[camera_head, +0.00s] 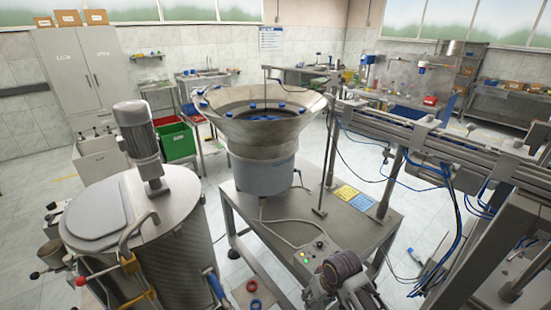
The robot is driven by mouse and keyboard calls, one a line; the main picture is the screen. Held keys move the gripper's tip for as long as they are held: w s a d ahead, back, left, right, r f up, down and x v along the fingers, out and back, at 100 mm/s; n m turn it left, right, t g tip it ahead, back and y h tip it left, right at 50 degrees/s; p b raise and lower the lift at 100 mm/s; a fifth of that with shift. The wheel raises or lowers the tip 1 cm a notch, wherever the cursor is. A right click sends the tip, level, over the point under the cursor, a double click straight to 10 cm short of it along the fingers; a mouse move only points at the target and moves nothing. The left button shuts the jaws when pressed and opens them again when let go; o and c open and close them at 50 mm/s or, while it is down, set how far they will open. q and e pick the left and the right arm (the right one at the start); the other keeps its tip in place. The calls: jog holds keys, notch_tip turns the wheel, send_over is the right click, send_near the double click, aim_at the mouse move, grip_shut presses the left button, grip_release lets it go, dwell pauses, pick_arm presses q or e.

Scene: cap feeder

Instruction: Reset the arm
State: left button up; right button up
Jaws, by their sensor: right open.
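My right gripper (322,284) shows low in the head view, right of centre, in front of the feeder table's near edge. It is open, and I see nothing held in it. The cap feeder's metal bowl (258,132) stands on the steel table (290,212), with several blue caps (283,104) on its rim and inside. A small control box (316,250) with buttons sits at the table's near corner, just beyond my right gripper. My left gripper is not in view.
A large steel tank (172,235) with a motor (137,130) stands at the left. A conveyor frame (440,145) with blue hoses runs along the right. Green (176,142) and red crates stand behind.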

jog(key=shift+s+d+r+m+t+h, duration=0.4)
jog(key=shift+s+d+r, duration=0.85)
jog(key=shift+s+d, duration=1.7)
jog(key=shift+s+d+r+m+t+h, duration=0.35)
jog(key=shift+s+d+r, duration=1.2)
jog(key=shift+s, duration=2.4)
notch_tip(320, 180, down, 35)
jog(key=s+g+b, duration=0.1)
jog(key=s, duration=0.2)
jog(key=s+d+f, duration=0.2)
jog(key=s+f, duration=0.8)
jog(key=s, duration=0.1)
jog(key=s+d+f+g+b, duration=0.1)
jog(key=s+d+f, duration=0.1)
jog(key=s+f, duration=0.8)
jog(key=shift+s+d+f+n, duration=0.3)
jog(key=shift+s+f+n, duration=0.05)
jog(key=shift+s+f, duration=0.05)
